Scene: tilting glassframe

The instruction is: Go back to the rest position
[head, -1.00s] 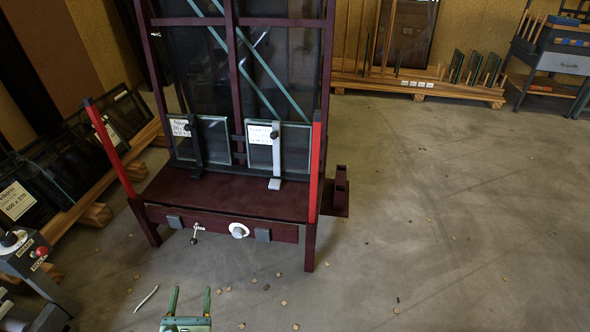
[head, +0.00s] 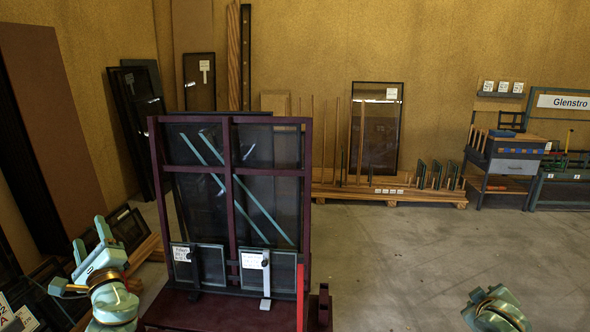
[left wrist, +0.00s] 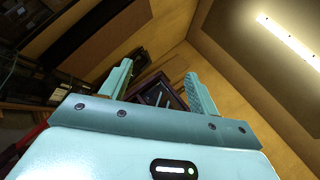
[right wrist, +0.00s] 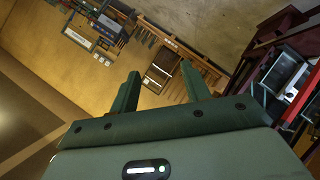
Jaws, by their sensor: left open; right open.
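My left gripper (left wrist: 158,72) is open and empty in the left wrist view, its two pale green fingers apart. My right gripper (right wrist: 160,72) is also open and empty in the right wrist view. The dark red tilting frame (head: 233,172) stands left of centre. Two small labelled panes, a left one (head: 212,266) and a right one (head: 284,272), stand low on it. Both grippers are apart from it.
A wooden rack (head: 390,191) with slats and panes stands by the back wall. A workbench (head: 513,165) stands at the far right. Dark panels (head: 140,130) lean at the left. The grey floor (head: 400,250) right of the frame is clear.

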